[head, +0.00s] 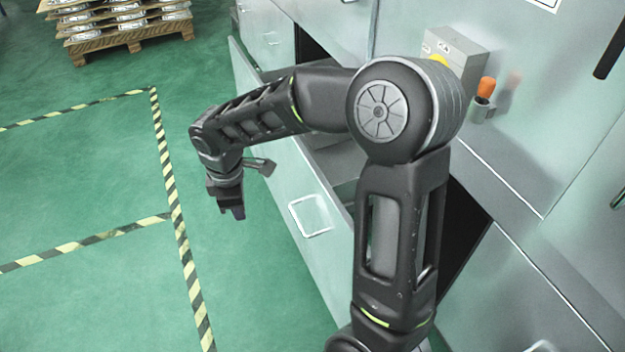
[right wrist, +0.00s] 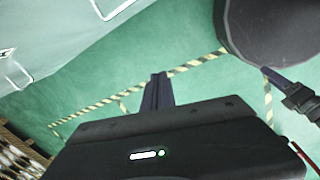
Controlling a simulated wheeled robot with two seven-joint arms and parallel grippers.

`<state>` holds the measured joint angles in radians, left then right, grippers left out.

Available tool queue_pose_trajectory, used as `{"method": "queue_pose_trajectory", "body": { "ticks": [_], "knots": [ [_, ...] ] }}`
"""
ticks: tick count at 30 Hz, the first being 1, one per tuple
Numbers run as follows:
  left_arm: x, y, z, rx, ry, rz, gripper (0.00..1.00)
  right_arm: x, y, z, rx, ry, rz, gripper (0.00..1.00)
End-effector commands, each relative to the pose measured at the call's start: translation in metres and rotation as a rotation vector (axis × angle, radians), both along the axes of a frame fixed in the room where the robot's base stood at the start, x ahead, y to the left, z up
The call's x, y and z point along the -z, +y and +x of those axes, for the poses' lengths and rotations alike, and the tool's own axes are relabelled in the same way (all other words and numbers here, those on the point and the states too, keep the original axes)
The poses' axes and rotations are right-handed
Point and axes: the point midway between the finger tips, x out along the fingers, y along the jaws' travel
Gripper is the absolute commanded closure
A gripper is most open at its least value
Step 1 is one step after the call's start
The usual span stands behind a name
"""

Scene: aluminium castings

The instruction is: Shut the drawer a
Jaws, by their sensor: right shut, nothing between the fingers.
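An open drawer (head: 285,175) juts out from the grey-green metal cabinet, its long front panel facing the green floor. A pale square handle (head: 311,216) is on that front. My right arm reaches over the drawer, and my right gripper (head: 232,210) is shut and empty, pointing down over the floor on the outer side of the front, apart from it. The right wrist view shows the shut fingers (right wrist: 158,92) over the floor, with the drawer front (right wrist: 60,30) and handle at the upper left. My arm hides part of the drawer's inside.
A pallet (head: 125,32) stacked with castings stands at the back left. The green floor left of the drawer is clear, marked with yellow-black tape (head: 170,190). A switch box (head: 450,55) and an orange-topped tool (head: 485,90) are on the cabinet.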

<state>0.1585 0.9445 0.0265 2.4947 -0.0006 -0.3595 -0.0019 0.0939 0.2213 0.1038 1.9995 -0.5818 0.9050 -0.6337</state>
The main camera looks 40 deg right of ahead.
Motion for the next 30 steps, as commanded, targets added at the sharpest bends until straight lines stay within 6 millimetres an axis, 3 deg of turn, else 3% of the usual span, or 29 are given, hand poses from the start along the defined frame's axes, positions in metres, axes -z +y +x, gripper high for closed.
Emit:
{"method": "queue_pose_trajectory", "body": {
  "ticks": [1, 3, 6, 9, 22, 30],
  "knots": [
    [-0.008, 0.000, -0.001, 0.002, 0.001, -0.001, 0.26, -0.030, -0.022, -0.007, -0.053, 0.037, -0.075, 1.00],
    [-0.010, -0.001, -0.001, 0.004, 0.002, -0.001, 0.26, -0.054, -0.047, -0.021, -0.125, 0.116, -0.165, 1.00],
    [-0.010, -0.001, -0.002, 0.004, 0.002, -0.001, 0.26, -0.074, -0.069, -0.039, -0.190, 0.211, -0.243, 1.00],
    [-0.010, -0.001, -0.002, 0.005, 0.002, -0.001, 0.26, -0.084, -0.079, -0.048, -0.220, 0.263, -0.276, 1.00],
    [-0.009, -0.001, -0.001, 0.004, 0.002, -0.001, 0.26, -0.082, -0.081, -0.051, -0.224, 0.276, -0.280, 1.00],
    [-0.004, -0.001, -0.001, 0.004, 0.002, -0.001, 0.26, -0.056, -0.091, -0.055, -0.223, 0.279, -0.280, 1.00]
  ]
}}
